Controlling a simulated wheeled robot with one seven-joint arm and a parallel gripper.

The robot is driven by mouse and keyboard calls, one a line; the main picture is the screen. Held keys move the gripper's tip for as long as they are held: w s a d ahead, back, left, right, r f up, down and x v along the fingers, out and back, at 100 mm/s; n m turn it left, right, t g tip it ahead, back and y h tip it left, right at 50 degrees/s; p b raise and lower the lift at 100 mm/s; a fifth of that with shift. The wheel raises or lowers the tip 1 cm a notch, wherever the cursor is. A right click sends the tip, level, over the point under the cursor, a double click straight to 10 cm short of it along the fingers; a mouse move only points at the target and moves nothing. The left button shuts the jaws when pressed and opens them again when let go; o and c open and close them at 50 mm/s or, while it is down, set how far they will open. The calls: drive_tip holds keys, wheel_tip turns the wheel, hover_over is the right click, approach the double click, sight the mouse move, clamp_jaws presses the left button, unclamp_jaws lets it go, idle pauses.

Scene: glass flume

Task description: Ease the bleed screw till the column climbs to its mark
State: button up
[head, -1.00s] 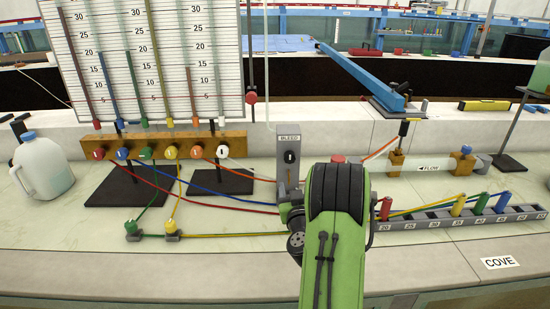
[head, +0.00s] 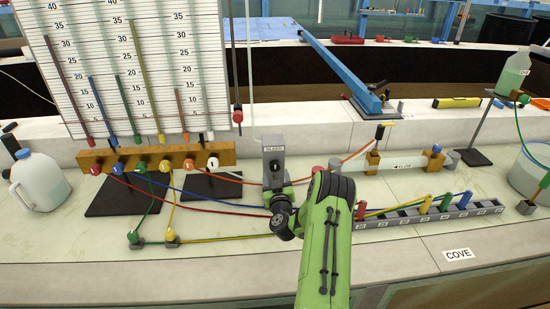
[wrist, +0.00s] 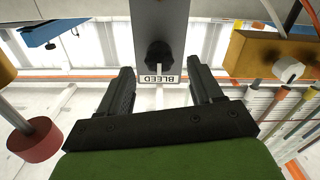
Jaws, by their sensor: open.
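The grey bleed post (head: 273,143) stands on the bench, with a BLEED label and a dark screw knob (head: 274,167) on its face. In the wrist view the black knob (wrist: 158,54) sits above the upside-down label. My gripper (wrist: 164,80) is open and empty, its two dark fingers apart on either side of the post's label end; the knob lies beyond the fingertips, and I see no contact. In the head view my wrist hides the fingers and the post's lower part. The ruled board (head: 85,112) carries several coloured columns at different heights; I cannot tell which mark counts.
A wooden manifold (head: 229,152) with coloured knobs stands left of the post. Hoses cross the bench. A numbered grey rack (head: 430,217) with coloured plugs lies right of my arm. A white jug (head: 38,180) stands far left, a bucket (head: 528,172) far right.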

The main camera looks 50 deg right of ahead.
sight(276, 169)
drive_tip(key=p+x, duration=0.1)
drive_tip(key=x, duration=0.4)
drive_tip(key=shift+w+d, duration=0.25)
drive_tip(key=shift+d, duration=0.05)
drive_tip(key=shift+c, duration=0.4)
drive_tip(key=c, duration=0.9)
drive_tip(key=n+b, duration=0.3)
drive_tip(key=shift+a+f, duration=0.1)
drive_tip(key=shift+f, duration=0.05)
drive_tip(key=shift+c, duration=0.3)
drive_tip(key=shift+n+b, duration=0.4)
drive_tip(key=shift+b, duration=0.15)
drive_tip(key=o, duration=1)
